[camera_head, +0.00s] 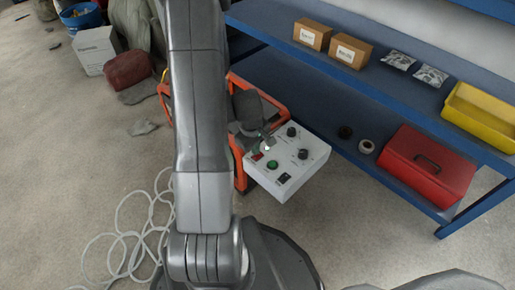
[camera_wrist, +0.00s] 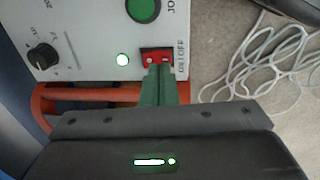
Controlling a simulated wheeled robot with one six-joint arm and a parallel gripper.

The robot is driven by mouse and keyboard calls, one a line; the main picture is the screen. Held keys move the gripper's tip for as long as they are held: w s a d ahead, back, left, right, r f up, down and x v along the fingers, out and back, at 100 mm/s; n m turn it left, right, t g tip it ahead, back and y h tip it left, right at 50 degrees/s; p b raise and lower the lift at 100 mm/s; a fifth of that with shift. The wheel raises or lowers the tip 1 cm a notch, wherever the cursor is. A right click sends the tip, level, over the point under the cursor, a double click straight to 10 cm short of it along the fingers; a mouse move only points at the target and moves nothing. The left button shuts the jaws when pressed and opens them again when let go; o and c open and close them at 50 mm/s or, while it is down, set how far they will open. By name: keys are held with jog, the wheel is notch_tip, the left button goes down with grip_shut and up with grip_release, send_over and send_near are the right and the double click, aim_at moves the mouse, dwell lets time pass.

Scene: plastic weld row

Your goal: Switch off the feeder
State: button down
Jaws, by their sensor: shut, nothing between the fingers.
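The feeder is a white control box (camera_head: 312,160) in an orange frame (camera_head: 240,178). Its white panel (camera_wrist: 88,30) fills the top left of the wrist view. A red rocker switch (camera_wrist: 157,53) marked ON | OFF sits near the panel edge and also shows in the head view (camera_head: 257,156). A small lamp (camera_wrist: 122,59) beside it glows white-green. My gripper (camera_wrist: 160,67) is shut and empty, its green fingertips overlapping the near edge of the switch. I cannot tell whether they touch it. In the head view my gripper (camera_head: 267,141) is over the panel.
A green button (camera_wrist: 143,9) and black knob (camera_wrist: 42,56) are close by on the panel. A pale coiled hose (camera_head: 125,238) lies on the floor. A blue shelf (camera_head: 330,90) stands behind, with a red case (camera_head: 425,165) and a yellow bin (camera_head: 482,112).

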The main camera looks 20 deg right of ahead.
aim_at(254, 157)
notch_tip(254, 157, up, 12)
jog(key=p, duration=0.5)
jog(key=shift+s+a, duration=0.2)
jog(key=shift+a, duration=0.15)
jog(key=p, duration=0.4)
jog(key=shift+w+d+r, duration=0.15)
jog(key=shift+d+r, duration=0.05)
jog(key=shift+r, duration=0.15)
jog(key=shift+w+f+p, duration=0.1)
jog(key=shift+f+p, duration=0.15)
jog(key=shift+p, duration=0.15)
jog(key=f+b, duration=0.2)
jog(key=f, duration=0.2)
jog(key=d+f+b, duration=0.1)
jog(key=f+b, duration=0.2)
jog(key=f, duration=0.2)
jog(key=f+b, duration=0.2)
jog(key=f, duration=0.3)
jog(key=shift+w+d+b, duration=0.3)
jog(key=shift+b, duration=0.05)
